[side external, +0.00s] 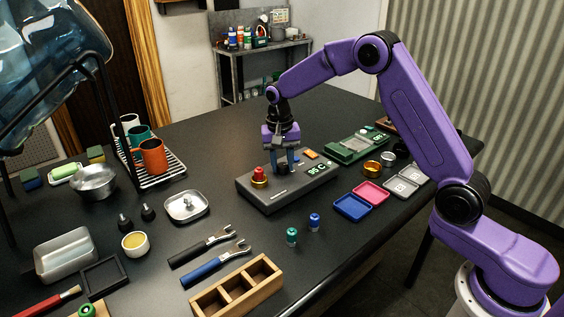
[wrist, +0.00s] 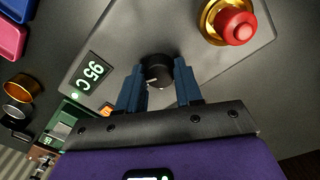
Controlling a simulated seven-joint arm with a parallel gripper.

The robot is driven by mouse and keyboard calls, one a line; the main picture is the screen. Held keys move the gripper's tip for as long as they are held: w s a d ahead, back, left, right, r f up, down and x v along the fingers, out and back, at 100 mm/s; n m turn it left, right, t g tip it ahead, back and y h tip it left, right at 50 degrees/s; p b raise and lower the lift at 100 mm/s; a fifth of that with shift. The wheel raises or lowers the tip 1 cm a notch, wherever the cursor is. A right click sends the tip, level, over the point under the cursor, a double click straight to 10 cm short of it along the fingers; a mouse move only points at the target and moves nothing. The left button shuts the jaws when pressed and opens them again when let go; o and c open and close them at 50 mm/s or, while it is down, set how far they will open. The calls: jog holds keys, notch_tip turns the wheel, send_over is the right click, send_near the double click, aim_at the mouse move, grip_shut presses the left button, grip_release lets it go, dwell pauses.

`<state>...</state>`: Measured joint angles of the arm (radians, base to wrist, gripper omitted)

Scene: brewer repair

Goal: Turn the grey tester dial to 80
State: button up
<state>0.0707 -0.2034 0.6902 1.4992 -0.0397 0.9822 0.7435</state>
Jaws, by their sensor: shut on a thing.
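The grey tester (side external: 290,188) lies on the black table, with a lit display (wrist: 93,70) that reads 95 C in the wrist view. Its dark round dial (wrist: 157,70) stands in the middle of its top face. My gripper (wrist: 160,88) points down over the tester, and its two blue fingers are shut on the dial, one on each side. In the side view my gripper (side external: 286,160) hides most of the dial. A red button in a brass collar (wrist: 232,24) sits at the tester's other end, apart from my fingers.
A green device (side external: 357,146) stands behind the tester. Blue (side external: 352,207) and pink (side external: 371,193) trays lie to its right. A metal dish (side external: 186,206) is at the left.

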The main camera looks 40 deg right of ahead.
aim_at(280, 166)
jog(key=n, duration=0.6)
jog(key=shift+n, duration=0.3)
dwell(0.4)
jog(key=o, duration=1)
jog(key=r, duration=1.7)
jog(key=shift+a+r, duration=0.25)
jog(key=shift+a, duration=0.1)
